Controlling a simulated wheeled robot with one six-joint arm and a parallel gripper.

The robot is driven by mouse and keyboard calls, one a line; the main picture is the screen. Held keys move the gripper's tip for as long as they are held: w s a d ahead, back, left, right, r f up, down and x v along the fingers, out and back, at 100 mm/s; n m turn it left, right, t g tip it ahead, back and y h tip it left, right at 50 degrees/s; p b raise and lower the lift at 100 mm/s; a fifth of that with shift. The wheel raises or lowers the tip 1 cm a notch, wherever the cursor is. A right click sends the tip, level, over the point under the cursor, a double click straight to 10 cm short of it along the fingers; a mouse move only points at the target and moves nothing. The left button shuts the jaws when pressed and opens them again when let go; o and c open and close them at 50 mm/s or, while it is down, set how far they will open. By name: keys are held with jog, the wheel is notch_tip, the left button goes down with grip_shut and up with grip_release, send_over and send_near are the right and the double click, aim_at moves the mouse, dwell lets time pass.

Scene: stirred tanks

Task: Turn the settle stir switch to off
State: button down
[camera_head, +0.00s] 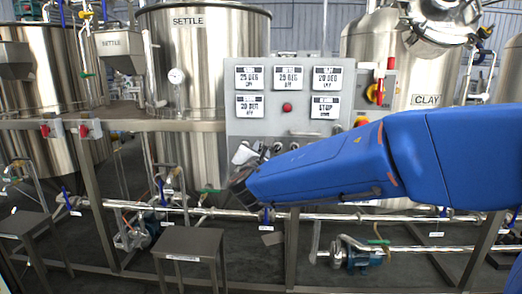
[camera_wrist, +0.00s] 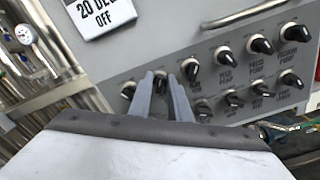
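The grey control panel (camera_head: 262,125) carries black rotary switches in its lower part. In the wrist view, my gripper (camera_wrist: 162,76) is at this panel, its two grey fingers apart. A black switch (camera_wrist: 160,82) shows in the gap between the fingers; I cannot tell whether they touch it. Another black switch (camera_wrist: 190,68) sits just right of the right finger, and one more (camera_wrist: 128,90) is left of the left finger. Labels near the fingers are hidden or too small to read, so I cannot tell which is the settle stir switch. In the head view, my blue arm hides much of the switch area.
More switches with pump labels, such as one at the right (camera_wrist: 260,45), fill the panel. A metal handle bar (camera_wrist: 243,14) runs above them. A red button (camera_head: 287,107) sits among the displays. The SETTLE tank (camera_head: 205,65) stands behind. Pipes and a small metal table (camera_head: 188,243) are below.

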jog(key=shift+n, duration=0.4)
jog(key=n, duration=0.5)
jog(key=shift+a+n, duration=0.15)
jog(key=shift+n, duration=0.15)
jog(key=n, duration=0.5)
jog(key=shift+a+n, duration=0.1)
jog(key=shift+n, duration=0.2)
jog(key=c, duration=1.9)
grip_release()
jog(key=shift+o, duration=0.2)
jog(key=s, duration=1.7)
jog(key=shift+s+a, duration=0.2)
jog(key=shift+a, duration=0.1)
